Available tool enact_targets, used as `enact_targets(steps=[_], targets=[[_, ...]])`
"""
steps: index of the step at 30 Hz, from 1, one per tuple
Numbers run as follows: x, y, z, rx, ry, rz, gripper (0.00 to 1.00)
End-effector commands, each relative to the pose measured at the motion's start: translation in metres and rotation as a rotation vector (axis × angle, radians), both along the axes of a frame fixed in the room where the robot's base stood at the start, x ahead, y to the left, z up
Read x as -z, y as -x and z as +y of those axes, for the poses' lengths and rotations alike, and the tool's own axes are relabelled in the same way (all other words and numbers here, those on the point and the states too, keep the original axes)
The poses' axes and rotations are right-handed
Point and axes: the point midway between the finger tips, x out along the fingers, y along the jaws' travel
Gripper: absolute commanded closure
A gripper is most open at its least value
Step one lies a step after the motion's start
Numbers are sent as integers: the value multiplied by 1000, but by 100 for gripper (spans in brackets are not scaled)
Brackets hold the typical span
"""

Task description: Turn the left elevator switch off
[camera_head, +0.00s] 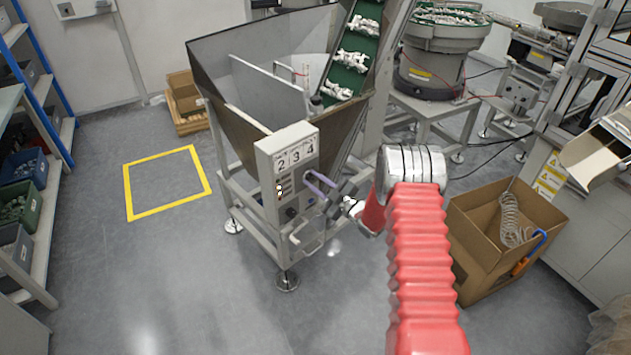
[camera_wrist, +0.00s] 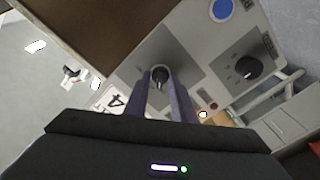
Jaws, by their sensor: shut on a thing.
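The grey control box (camera_head: 262,160) with a "2 3 4" plate stands on the front of the metal hopper. My gripper (camera_head: 309,178) reaches its upper right face, just below the "4". In the wrist view, my gripper (camera_wrist: 161,92) has its two purple fingers closed on a dark rotary switch (camera_wrist: 159,74), one finger on each side. A second black rotary switch (camera_wrist: 247,68) sits apart from the fingers, and a blue round button (camera_wrist: 222,10) is near the top. The labels are too small to read, so I cannot tell which switch is the left elevator one.
A curved handle (camera_head: 298,236) sticks out from the lower box. A cardboard box (camera_head: 500,235) with a coiled hose stands to the right of my arm. The hopper (camera_head: 225,75) rises behind the control box. The floor inside the yellow square (camera_head: 165,185) is clear.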

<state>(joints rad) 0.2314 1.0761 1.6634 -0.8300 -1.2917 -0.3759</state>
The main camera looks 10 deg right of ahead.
Motion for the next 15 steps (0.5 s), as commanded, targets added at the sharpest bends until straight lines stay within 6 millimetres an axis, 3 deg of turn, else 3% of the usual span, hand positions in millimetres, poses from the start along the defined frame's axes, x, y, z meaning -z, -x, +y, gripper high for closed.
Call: enact_targets(steps=[15], targets=[[1,0,-1,3,113,-69,99]])
